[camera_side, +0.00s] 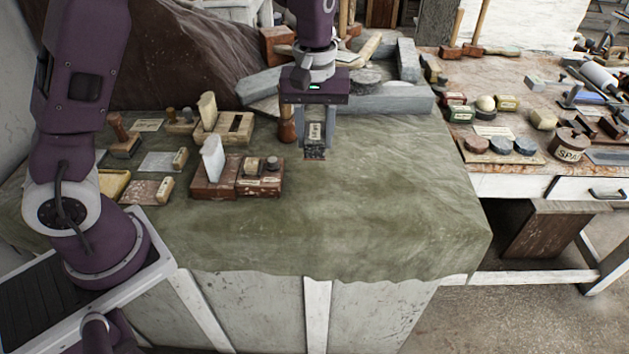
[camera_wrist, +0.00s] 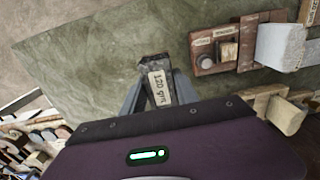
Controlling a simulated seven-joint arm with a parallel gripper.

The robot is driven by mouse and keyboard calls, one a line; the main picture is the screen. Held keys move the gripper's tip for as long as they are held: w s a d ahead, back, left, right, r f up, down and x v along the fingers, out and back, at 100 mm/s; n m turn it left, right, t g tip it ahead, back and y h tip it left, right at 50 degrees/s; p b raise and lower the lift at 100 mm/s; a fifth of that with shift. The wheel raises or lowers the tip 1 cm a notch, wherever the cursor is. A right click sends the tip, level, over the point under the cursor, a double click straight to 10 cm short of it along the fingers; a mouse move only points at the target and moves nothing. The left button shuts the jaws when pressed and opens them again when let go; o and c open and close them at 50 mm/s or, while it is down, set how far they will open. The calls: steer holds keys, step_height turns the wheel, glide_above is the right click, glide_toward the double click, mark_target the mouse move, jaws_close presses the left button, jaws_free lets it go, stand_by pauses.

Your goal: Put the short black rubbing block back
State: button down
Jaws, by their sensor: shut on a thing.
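My gripper (camera_side: 315,145) is shut on a short dark block (camera_side: 314,154), held upright above the green cloth. In the wrist view the block (camera_wrist: 155,68) shows a dark end and a pale label reading "120 grit" between the fingers. A reddish-brown wooden rack (camera_side: 202,190) stands left of my gripper in the side view. It holds a tall whitish block (camera_side: 213,158) and two small pieces at its right part. In the wrist view the rack (camera_wrist: 199,41) is right of the held block and apart from it. Its labels are too small to read.
A second rack (camera_side: 235,124) with a cream block (camera_side: 208,112) stands behind the first. A wooden handle (camera_side: 287,124) is close left of my gripper. Grey stone slabs (camera_side: 385,104) lie behind. The cloth (camera_side: 390,190) is clear to the front and right.

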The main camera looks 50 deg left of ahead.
mark_target(315, 184)
step_height(315, 184, down, 10)
steer(key=shift+r, duration=0.25)
steer(key=shift+f, duration=0.15)
steer(key=c, duration=0.9)
jaws_free()
